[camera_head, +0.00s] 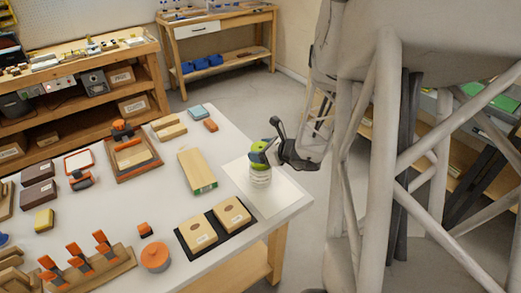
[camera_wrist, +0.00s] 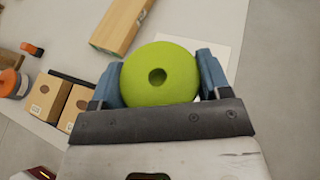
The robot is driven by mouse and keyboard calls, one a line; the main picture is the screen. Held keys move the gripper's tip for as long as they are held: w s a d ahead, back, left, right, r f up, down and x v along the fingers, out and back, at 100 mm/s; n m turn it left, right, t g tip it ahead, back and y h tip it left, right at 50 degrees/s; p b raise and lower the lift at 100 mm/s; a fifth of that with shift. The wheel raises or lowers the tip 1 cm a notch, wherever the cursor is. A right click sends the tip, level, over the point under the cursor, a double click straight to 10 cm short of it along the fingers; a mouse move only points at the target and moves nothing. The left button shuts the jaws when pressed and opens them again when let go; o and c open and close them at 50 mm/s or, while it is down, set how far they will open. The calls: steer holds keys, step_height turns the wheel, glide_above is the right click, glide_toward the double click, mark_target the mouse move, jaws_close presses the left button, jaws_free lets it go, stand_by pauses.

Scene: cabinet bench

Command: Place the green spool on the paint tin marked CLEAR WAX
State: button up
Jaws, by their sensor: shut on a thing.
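The green spool (camera_head: 257,154) is held in my gripper (camera_head: 267,150) at the right end of the white bench. In the wrist view the spool (camera_wrist: 178,88) shows its round face and centre hole, with a finger of my gripper (camera_wrist: 160,75) pressed on each side. A pale, ribbed, round thing (camera_head: 260,176) stands upright directly below the spool on a white sheet (camera_head: 276,198). I cannot tell whether the spool touches it. No CLEAR WAX marking is readable, and the spool hides this spot in the wrist view.
A wooden block (camera_head: 197,170) lies left of the sheet. Two cardboard boxes (camera_head: 234,214) sit on a black mat in front. A round orange-topped container (camera_head: 155,257) and an orange-pegged rack (camera_head: 88,265) stand front left. The bench's right edge is close to the sheet.

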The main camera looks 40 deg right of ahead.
steer(key=shift+f, duration=0.1)
steer(key=o, duration=0.9)
steer(key=shift+o, duration=0.2)
steer(key=shift+s+d+r, duration=0.1)
steer(key=shift+s+r, duration=0.15)
steer(key=s+d+r, duration=0.1)
steer(key=s+d, duration=0.2)
steer(key=s, duration=0.4)
steer(key=s+d, duration=0.3)
steer(key=s, duration=0.4)
steer(key=shift+s+r, duration=0.35)
steer(key=shift+s, duration=0.05)
stand_by(0.6)
